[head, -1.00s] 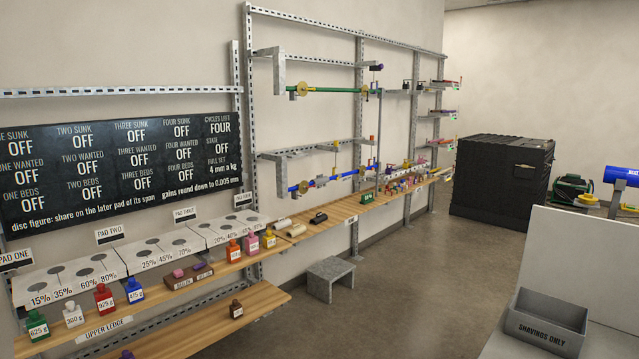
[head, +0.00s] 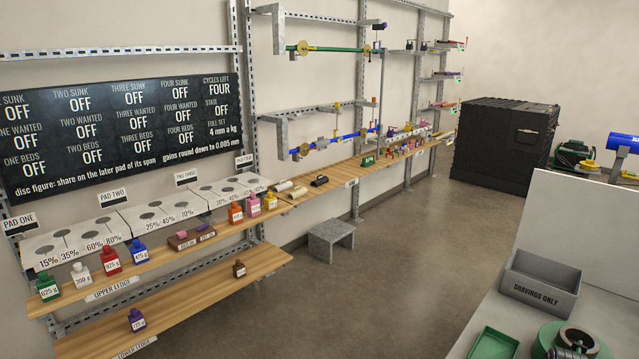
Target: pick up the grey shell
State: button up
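I cannot pick out a grey shell with certainty. Small rounded pieces lie on the wooden shelf past the pad row: a cream one (head: 283,186), a tan one (head: 294,194) and a dark one (head: 319,181). They are too small to tell whether any is a shell. At the bottom right, a green round part with a grey ring (head: 577,338) is cut off by the picture edge. My gripper is not in view.
A grey bin marked "SHAVINGS ONLY" (head: 541,284) and a green tray (head: 494,344) stand on the right counter. Weight bottles, such as the red one (head: 109,258), line the upper ledge. A grey stool (head: 331,238) stands by the shelf. The middle floor is clear.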

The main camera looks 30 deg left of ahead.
aim_at(321, 141)
jog(key=u, duration=1.35)
jog(key=i, duration=3.6)
jog(key=z, duration=1.55)
jog(key=i, duration=1.4)
jog(key=u, duration=0.05)
